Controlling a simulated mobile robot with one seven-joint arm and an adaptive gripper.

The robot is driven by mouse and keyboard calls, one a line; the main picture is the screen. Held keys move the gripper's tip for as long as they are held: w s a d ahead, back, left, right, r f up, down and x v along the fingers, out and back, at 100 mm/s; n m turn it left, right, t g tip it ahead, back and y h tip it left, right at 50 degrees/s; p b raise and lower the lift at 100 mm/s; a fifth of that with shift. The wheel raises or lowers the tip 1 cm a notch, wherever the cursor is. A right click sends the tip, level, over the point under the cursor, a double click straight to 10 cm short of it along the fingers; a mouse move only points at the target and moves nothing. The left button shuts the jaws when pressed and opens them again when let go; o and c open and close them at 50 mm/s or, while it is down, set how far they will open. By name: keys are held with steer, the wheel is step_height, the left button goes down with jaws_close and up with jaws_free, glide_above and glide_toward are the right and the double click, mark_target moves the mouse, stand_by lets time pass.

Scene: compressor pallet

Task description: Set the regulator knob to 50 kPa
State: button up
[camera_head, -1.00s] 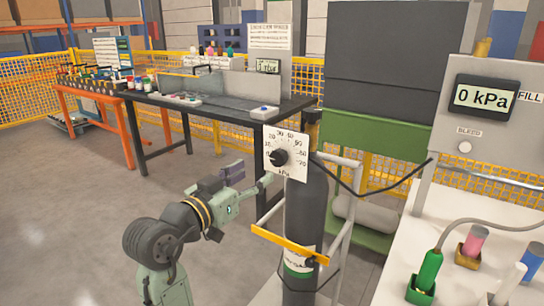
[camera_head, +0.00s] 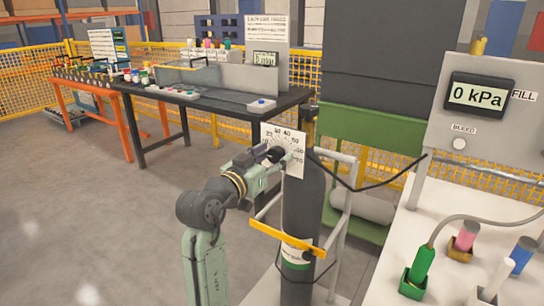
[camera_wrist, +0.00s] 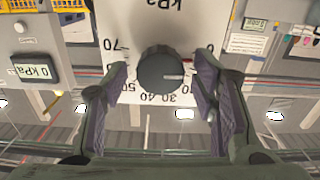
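The black regulator knob (camera_wrist: 162,68) sits on a white dial plate (camera_head: 294,158) on the dark gas cylinder (camera_head: 301,215). In the wrist view the plate is upside down. The knob's white pointer line points right, on the low side of the scale; the mark there is hidden by a finger. My gripper (camera_wrist: 160,88) is open, with one finger on each side of the knob and a small gap visible at each. In the head view my gripper (camera_head: 270,154) covers the knob and part of the dial. The display (camera_head: 477,95) reads 0 kPa.
A yellow bracket (camera_head: 288,243) crosses the cylinder below my arm. A dark hose (camera_head: 362,188) runs right from the cylinder top. A white table (camera_head: 455,285) with a green-based fitting (camera_head: 416,274) is at right. A black workbench (camera_head: 225,107) stands behind.

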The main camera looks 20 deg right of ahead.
steer(key=c, duration=1.1)
steer(key=shift+o, duration=0.2)
